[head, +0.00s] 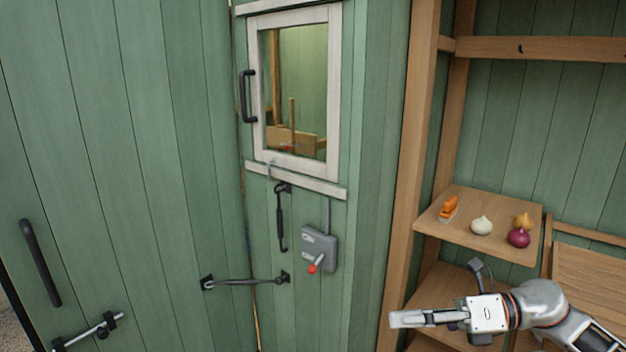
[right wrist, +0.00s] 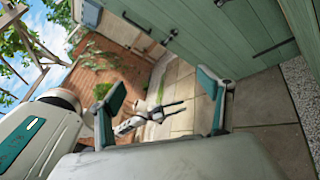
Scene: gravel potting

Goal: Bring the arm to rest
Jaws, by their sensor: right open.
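My right gripper (head: 404,318) is at the lower right of the head view, with its fingers pointing left. It is in front of the lower part of the wooden shelf unit (head: 409,175). In the right wrist view its two teal-padded fingers (right wrist: 160,100) stand wide apart with nothing held between them. My right arm comes in from the lower right corner of the head view. My left gripper does not show in the head view.
A green plank wall holds a small framed window (head: 292,85), a grey switch box (head: 319,249) with a red-tipped lever, and metal hooks. A shelf board (head: 460,222) carries several bulbs and an orange-topped item. Paving and a pale, dark-pronged thing I cannot identify show in the wrist view.

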